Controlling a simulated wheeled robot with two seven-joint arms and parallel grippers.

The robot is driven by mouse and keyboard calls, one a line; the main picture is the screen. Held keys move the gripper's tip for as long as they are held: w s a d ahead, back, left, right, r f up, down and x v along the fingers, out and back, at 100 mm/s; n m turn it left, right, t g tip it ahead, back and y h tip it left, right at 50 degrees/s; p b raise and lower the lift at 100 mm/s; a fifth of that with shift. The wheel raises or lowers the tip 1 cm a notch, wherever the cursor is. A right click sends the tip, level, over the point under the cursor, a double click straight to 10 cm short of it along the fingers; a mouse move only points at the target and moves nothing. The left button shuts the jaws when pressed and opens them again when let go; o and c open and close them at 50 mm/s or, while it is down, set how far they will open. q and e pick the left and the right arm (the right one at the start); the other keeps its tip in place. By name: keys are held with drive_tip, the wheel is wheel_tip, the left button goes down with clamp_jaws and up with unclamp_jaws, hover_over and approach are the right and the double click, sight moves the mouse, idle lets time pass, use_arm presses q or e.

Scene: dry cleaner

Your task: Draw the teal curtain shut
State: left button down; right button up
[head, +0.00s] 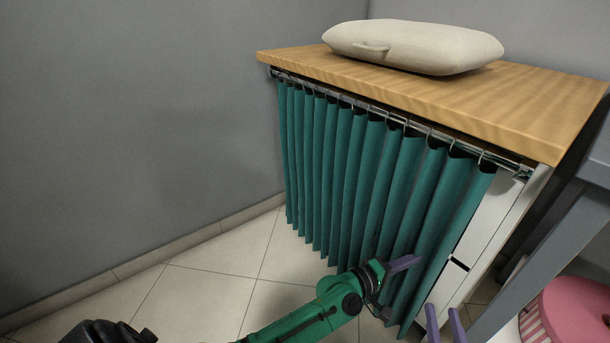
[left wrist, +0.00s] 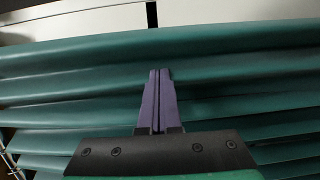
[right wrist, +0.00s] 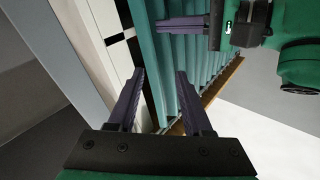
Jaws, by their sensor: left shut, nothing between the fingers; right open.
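The teal curtain (head: 345,170) hangs from rings on a metal rail (head: 400,118) under a wooden counter. It spreads in folds from the rail's left end almost to its right end, leaving a narrow strip of white cabinet front (head: 492,215) bare at the right. My left gripper (head: 403,264) is shut and empty, its fingertips at the curtain's lower right folds; folds fill the left wrist view behind its fingers (left wrist: 158,95). I cannot tell whether it touches the cloth. My right gripper (head: 445,322) is open and empty, low beside the curtain's right edge; its fingers also show in the right wrist view (right wrist: 160,85).
The wooden counter (head: 540,110) carries a pale cushion-like case (head: 415,47). A grey frame (head: 540,255) and a pink striped round object (head: 570,310) stand at the right. A grey wall (head: 140,120) is at the left, with clear tiled floor (head: 215,290) before the curtain.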

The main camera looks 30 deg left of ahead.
use_arm(q)
drive_tip(key=shift+s+d, duration=0.2)
drive_tip(key=shift+d, duration=0.3)
drive_tip(key=shift+s+d, duration=0.2)
drive_tip(key=shift+d, duration=0.25)
use_arm(e)
drive_tip(key=shift+g, duration=0.9)
drive_tip(key=s+f, duration=0.2)
drive_tip(key=f, duration=0.1)
drive_tip(key=s+f, duration=0.1)
drive_tip(key=f, duration=0.1)
drive_tip(key=shift+d, duration=0.35)
use_arm(q)
drive_tip(key=shift+s+f, duration=0.1)
drive_tip(key=shift+s, duration=0.05)
use_arm(e)
drive_tip(key=shift+a+f, duration=0.1)
